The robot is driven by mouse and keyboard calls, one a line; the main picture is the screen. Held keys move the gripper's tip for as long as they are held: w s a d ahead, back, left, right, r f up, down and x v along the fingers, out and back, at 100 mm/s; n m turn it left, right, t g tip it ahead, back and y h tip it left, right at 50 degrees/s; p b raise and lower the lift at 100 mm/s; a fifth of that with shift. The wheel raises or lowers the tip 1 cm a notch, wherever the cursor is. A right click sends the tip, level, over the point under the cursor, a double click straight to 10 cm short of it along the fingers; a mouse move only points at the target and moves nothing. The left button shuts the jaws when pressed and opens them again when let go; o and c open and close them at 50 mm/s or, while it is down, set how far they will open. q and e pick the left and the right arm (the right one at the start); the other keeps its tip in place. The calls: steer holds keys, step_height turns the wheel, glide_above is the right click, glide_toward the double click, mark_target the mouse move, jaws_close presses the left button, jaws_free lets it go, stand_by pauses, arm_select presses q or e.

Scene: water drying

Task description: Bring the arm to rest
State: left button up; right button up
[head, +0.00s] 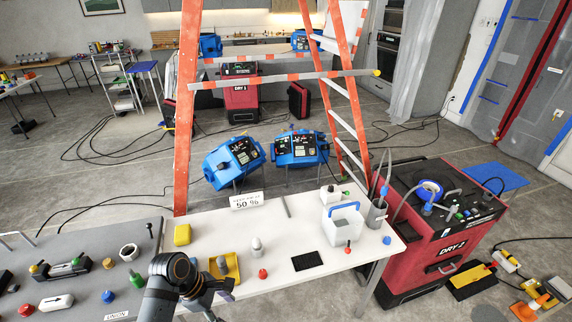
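One of my arms shows at the bottom edge, left of centre, as a dark rounded joint (172,268) with grey links beside it. It seems to be my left arm. It overlaps the near corner where the grey table (90,240) meets the white table (330,220). I cannot make out its fingers; that gripper is not visible. My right arm and gripper do not show.
Close to the arm are a yellow tray (233,268), a red-based knob (262,273), a yellow block (182,235) and a blue knob (108,296). A black pad (307,261) and white caddy (343,222) are farther right. The red dryer (433,262) stands right of the table.

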arm_select(q)
steer(key=s+a+f+m+y+b, duration=0.1)
steer(key=s+a+f+m+b, duration=0.1)
steer(key=f, duration=0.9)
steer(key=s+a+f+m+y+b, duration=0.1)
steer(key=s+a+f+m+b, duration=0.15)
steer(key=f, duration=0.75)
steer(key=s+a+f+m+y+b, duration=0.1)
steer(key=s+a+f+m+b, duration=0.15)
steer(key=f, duration=0.85)
steer(key=s+a+f+m+y+b, duration=0.1)
steer(key=s+a+f+m+b, duration=0.1)
steer(key=s+f+m, duration=0.3)
steer(key=s+a+f+m+t+y+b, duration=0.1)
steer(key=s+f+m, duration=0.5)
steer(key=s+f, duration=0.7)
steer(key=s+a, duration=0.1)
steer(key=s, duration=0.3)
steer(key=shift+s+a+m+b, duration=0.25)
steer(key=shift+a+m+b, duration=0.05)
steer(key=shift+a+b, duration=0.1)
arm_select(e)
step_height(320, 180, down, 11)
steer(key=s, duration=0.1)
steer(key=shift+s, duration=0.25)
arm_select(q)
steer(key=shift+d, duration=0.1)
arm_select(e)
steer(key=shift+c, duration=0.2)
